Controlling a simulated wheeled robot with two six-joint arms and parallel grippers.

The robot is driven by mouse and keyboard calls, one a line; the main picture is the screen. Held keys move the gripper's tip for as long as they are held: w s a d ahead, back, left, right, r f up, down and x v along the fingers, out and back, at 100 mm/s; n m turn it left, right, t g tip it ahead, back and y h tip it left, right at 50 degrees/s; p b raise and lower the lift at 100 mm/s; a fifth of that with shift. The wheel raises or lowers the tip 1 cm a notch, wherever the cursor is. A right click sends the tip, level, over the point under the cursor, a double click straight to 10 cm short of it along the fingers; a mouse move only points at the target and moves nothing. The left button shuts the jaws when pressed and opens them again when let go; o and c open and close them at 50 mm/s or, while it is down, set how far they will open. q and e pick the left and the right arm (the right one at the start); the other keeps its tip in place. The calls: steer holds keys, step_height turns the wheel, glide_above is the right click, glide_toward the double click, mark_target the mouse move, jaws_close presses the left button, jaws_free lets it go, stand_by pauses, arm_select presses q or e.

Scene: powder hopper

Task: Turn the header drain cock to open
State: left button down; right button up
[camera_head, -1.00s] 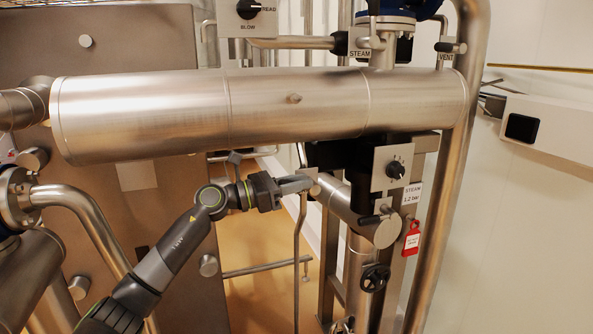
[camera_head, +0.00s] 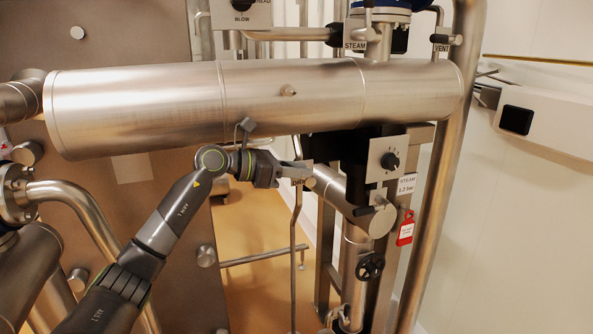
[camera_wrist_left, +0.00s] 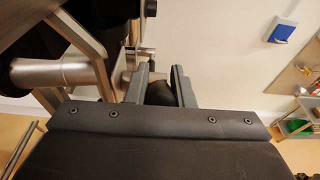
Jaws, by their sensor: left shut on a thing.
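My left gripper (camera_head: 300,165) reaches in from the left, below the big horizontal steel header (camera_head: 290,90). Its fingertips are at a small plate (camera_head: 301,181), whose lettering is partly covered and seems to read DRAIN, beside a steel pipe. In the left wrist view the two fingers (camera_wrist_left: 160,85) stand on either side of a dark, rounded drain cock handle (camera_wrist_left: 160,93), and the gripper is shut on it. In the head view the fingers and plate hide most of the cock, so its exact angle cannot be told. My right gripper is not in view.
A knob panel (camera_head: 388,158), a black handwheel (camera_head: 370,266) and a red tag (camera_head: 405,229) are to the right of the gripper. A thin vertical pipe (camera_head: 295,250) runs below it. A large steel panel (camera_head: 110,230) stands behind my arm.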

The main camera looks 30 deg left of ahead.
arm_select(q)
steer(key=c, duration=1.3)
jaws_free()
steer(key=shift+o, duration=0.2)
steer(key=shift+s+a+b, duration=0.3)
steer(key=shift+a+b, duration=0.05)
steer(key=shift+b, duration=0.05)
steer(key=b+v, duration=0.6)
steer(key=v, duration=0.5)
steer(key=shift+r, duration=0.15)
